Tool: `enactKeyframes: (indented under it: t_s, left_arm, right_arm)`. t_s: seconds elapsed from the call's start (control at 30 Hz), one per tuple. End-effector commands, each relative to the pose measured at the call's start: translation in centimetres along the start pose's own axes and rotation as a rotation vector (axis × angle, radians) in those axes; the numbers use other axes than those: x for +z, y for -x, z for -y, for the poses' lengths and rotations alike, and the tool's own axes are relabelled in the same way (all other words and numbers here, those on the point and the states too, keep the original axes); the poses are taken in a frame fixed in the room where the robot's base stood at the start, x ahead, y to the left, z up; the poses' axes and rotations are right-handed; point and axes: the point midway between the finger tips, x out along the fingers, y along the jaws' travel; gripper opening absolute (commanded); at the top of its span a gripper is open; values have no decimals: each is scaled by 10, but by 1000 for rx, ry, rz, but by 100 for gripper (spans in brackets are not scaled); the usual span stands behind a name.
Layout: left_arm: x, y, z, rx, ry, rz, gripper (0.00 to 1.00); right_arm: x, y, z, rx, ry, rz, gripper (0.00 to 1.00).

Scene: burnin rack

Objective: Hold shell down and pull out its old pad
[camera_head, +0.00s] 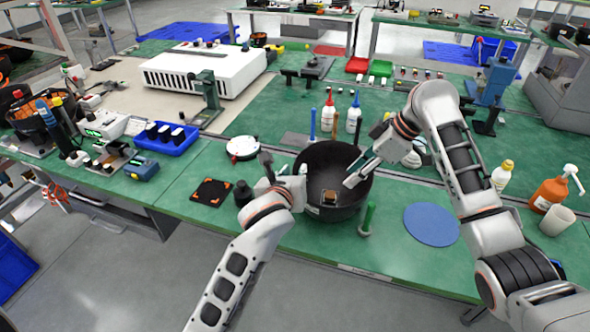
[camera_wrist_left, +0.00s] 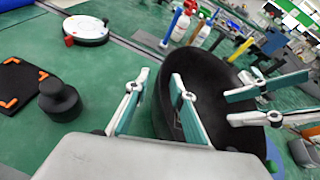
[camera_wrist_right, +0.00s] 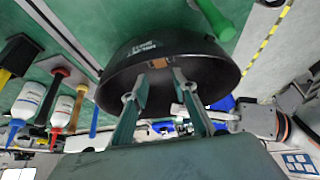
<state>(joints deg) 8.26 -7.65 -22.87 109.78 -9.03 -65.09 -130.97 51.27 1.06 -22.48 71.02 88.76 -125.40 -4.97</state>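The shell is a large black bowl (camera_head: 326,152) standing open side up on the green bench. A small brown-orange pad (camera_head: 329,197) sits low on its inside; it also shows between my right fingers in the right wrist view (camera_wrist_right: 161,124). My left gripper (camera_head: 285,168) is open at the shell's left rim. In the left wrist view (camera_wrist_left: 160,80) its fingers appear on either side of the shell wall; I cannot tell whether they touch it. My right gripper (camera_head: 357,172) is open and empty over the shell, its fingers pointing down inside toward the pad, apart from it.
A black square mat with orange corners (camera_head: 211,192) and a round white device (camera_head: 242,148) lie left of the shell. A green-handled tool (camera_head: 367,218) stands at its right front, with a blue disc (camera_head: 431,224) beyond. Red-capped (camera_head: 328,115) and blue-capped bottles (camera_head: 353,115) stand behind.

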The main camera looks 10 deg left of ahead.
Motion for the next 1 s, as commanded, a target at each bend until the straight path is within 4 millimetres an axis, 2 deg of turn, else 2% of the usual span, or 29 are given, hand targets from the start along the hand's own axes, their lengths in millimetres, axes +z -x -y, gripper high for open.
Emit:
enactKeyframes:
  t_s: [0.2,0.53,0.6,0.63,1.0]
  left_arm:
    - [0,-17,0,0,0,-1,24]
    - [0,-20,0,0,0,0,24]
    - [0,-19,0,0,0,0,5]
    - [0,-19,0,0,0,0,0]
    - [0,-19,0,0,0,0,0]
  right_arm:
    - [0,0,0,0,0,0,28]
    - [0,0,0,0,0,0,28]
    - [0,0,0,0,0,0,28]
    - [0,0,0,0,0,0,28]
    - [0,0,0,0,0,0,28]
